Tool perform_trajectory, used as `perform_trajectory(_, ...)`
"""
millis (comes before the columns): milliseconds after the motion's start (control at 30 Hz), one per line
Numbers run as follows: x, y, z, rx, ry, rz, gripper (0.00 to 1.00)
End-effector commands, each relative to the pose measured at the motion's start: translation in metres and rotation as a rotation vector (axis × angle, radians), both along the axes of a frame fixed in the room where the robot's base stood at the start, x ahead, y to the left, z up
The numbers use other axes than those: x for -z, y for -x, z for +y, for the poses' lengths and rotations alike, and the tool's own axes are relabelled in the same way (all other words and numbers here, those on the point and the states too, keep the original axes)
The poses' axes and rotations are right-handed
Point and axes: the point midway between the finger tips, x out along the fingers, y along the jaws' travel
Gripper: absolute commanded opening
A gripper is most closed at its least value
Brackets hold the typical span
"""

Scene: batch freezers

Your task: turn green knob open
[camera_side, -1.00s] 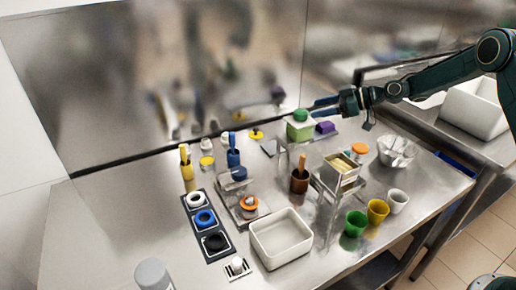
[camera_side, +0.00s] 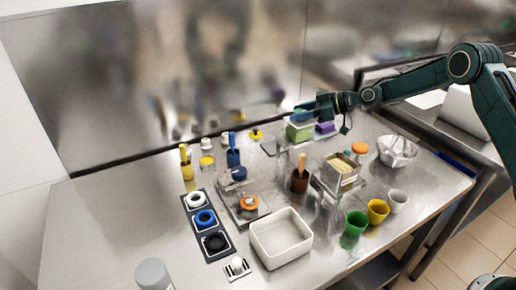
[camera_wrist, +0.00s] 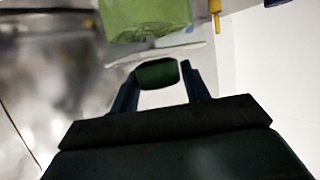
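The green knob (camera_wrist: 157,73) shows dark green in the wrist view, between the two fingertips of my gripper (camera_wrist: 159,78). The fingers are spread on either side of it, with a small gap visible at the right finger; contact at the left is unclear. The light green box (camera_wrist: 145,18) is at the top of the wrist view. In the side view, my gripper (camera_side: 305,113) is at the top of the green box (camera_side: 299,131) and covers most of the knob.
A purple block (camera_side: 326,127) stands just right of the green box. A metal stand with a container (camera_side: 342,172), a brown cup (camera_side: 299,182) and a metal bowl (camera_side: 397,150) are nearby. The steel back wall is close behind.

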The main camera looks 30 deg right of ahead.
Motion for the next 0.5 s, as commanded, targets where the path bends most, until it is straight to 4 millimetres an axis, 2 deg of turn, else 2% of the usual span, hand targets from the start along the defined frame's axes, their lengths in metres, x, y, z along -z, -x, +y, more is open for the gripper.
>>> perform_trajectory(33,0.0,0.0001,-0.0001,0.0,0.0,0.0,0.36)
perform_trajectory(133,-0.0002,0.0001,-0.0001,0.0,0.0,0.0,0.17)
perform_trajectory(500,-0.0002,-0.0013,-0.0001,-0.052,-0.003,0.0,0.17)
